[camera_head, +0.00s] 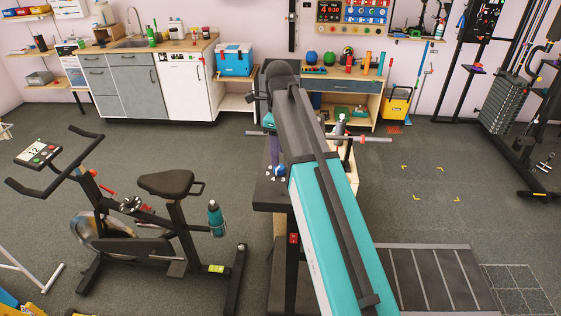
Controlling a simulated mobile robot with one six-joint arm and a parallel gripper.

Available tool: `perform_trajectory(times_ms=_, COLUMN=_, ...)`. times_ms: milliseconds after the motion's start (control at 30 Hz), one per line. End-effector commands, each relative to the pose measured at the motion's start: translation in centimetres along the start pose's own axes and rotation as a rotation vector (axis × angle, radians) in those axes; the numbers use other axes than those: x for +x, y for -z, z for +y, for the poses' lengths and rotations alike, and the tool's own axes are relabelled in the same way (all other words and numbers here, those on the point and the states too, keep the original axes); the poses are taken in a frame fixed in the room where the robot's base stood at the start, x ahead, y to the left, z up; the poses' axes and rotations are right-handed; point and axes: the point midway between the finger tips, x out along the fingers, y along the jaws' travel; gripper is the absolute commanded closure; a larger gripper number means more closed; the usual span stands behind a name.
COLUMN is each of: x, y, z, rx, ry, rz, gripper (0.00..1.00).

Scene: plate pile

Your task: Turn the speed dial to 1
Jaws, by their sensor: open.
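A small blue round knob (279,170) with white marks beside it sits on a dark top left of the view's centre; it looks like a dial. Its marks and setting are too small to read. A slim purple-grey part stands just behind it, and I cannot tell what that is. A long teal and dark body fills the middle of the view, close to the knob's right side, and hides what lies behind it. I cannot make out my gripper or its fingertips, so its place relative to the knob does not show.
An exercise bike (171,184) with a display stands at left. A workbench (387,82), a blue cooler (234,60) and a wall panel with colored knobs (353,14) are at the back. A dark slatted platform (433,280) lies at lower right. Floor at right is fairly clear.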

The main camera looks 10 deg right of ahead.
Motion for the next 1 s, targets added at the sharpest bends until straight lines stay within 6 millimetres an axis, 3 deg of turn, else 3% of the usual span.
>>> perform_trajectory(times_ms=500, x=4.6, y=0.1, z=0.0, rx=0.001, ry=-0.001, rz=0.000, gripper=0.51)
perform_trajectory(times_ms=1000, x=5.3, y=0.1, z=-0.1, rx=0.002, ry=0.001, rz=0.000, gripper=0.53)
